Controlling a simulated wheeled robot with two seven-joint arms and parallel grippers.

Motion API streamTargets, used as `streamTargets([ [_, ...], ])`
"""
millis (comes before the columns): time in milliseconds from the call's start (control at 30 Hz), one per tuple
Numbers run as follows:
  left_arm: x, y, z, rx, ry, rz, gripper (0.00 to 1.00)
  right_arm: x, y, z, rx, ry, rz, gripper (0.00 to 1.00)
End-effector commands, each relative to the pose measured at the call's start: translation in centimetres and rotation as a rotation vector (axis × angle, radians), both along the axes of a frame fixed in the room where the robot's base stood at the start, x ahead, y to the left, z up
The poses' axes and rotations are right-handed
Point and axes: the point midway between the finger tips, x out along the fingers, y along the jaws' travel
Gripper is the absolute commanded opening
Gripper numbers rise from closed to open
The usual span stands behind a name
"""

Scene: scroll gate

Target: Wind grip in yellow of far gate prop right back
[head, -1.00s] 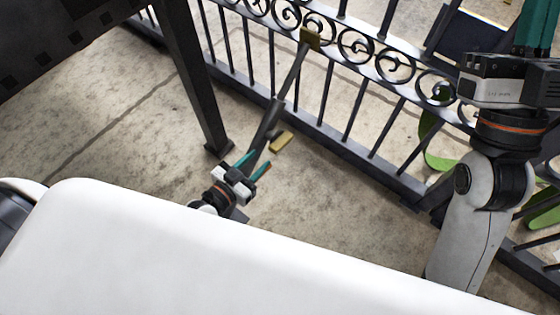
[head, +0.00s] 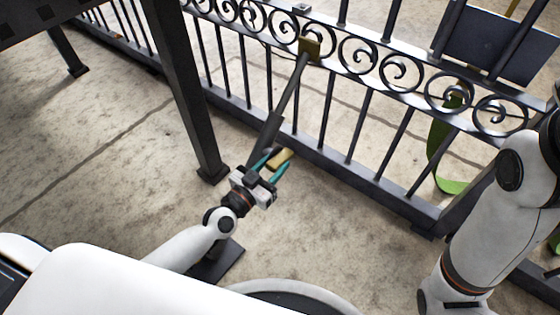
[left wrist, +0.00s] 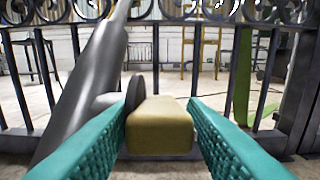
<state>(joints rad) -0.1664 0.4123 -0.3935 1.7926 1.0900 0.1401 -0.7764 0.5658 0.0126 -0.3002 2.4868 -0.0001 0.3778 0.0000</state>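The gate prop is a slanted dark tube (head: 267,134) with a thinner rod rising to a brass-coloured bracket (head: 309,48) on the gate. Its yellow grip (head: 281,157) is a small block at the tube's right side. My left gripper (head: 273,167) is open, its teal fingers pointing at the yellow grip. In the left wrist view the yellow grip (left wrist: 160,127) lies centred between the spread fingers, with a dark round disc behind its left end. I cannot tell whether either finger touches it. Only my right arm shows at the right edge; its gripper is out of view.
The black scrollwork gate (head: 340,153) runs across behind the prop. A dark post (head: 186,90) stands to the left of my left gripper. A green curved thing (head: 440,150) shows behind the gate's bars. Bare concrete floor lies left of the prop.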

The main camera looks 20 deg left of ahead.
Motion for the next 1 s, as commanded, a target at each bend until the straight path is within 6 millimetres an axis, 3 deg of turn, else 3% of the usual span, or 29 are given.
streamTargets([
  [200,2.3,-0.8,0.0,0.0,-0.001,0.002,0.38,-0.5,0.0,0.1,-0.001,-0.017,-0.001,0.0],
  [533,2.6,-0.9,0.0,0.001,0.001,0.001,0.38,-0.6,0.1,0.2,-0.002,-0.021,-0.002,0.0],
  [767,2.6,-0.9,0.0,0.001,0.001,0.001,0.06,-0.6,0.1,0.2,-0.001,-0.02,-0.001,0.0],
  [1000,2.6,-0.9,0.2,0.005,0.012,0.001,0.06,-0.6,0.0,0.8,0.001,-0.024,0.0,0.0],
])
